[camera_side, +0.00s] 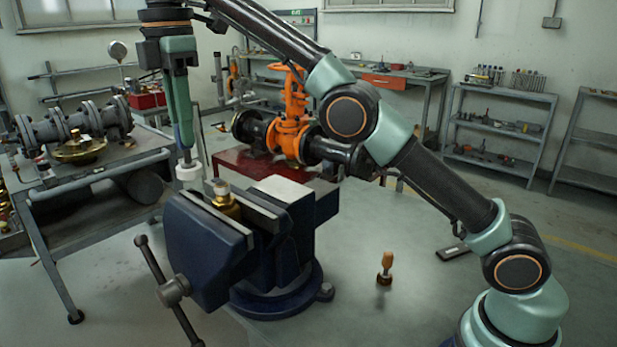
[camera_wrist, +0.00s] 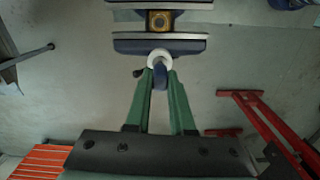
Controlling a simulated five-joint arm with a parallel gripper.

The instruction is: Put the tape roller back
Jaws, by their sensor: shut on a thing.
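My gripper (camera_side: 184,142) points down and is shut on the tape roller (camera_side: 188,172), a white roll that hangs below the green fingertips. In the wrist view, the tape roller (camera_wrist: 159,56) shows as a white ring with a dark blue part between the fingers of my gripper (camera_wrist: 160,82). The roller is at the left of the dark blue vise (camera_side: 205,250) in the side view, near the top of its jaws. A brass fitting (camera_side: 226,205) with a pale top stands between the vise jaws; it also shows in the wrist view (camera_wrist: 159,20).
A small wooden-handled tool (camera_side: 386,266) stands on the grey bench right of the vise. A dark flat object (camera_side: 453,252) lies near my base. An orange valve (camera_side: 292,125) on black pipe stands behind. The bench between vise and base is mostly clear.

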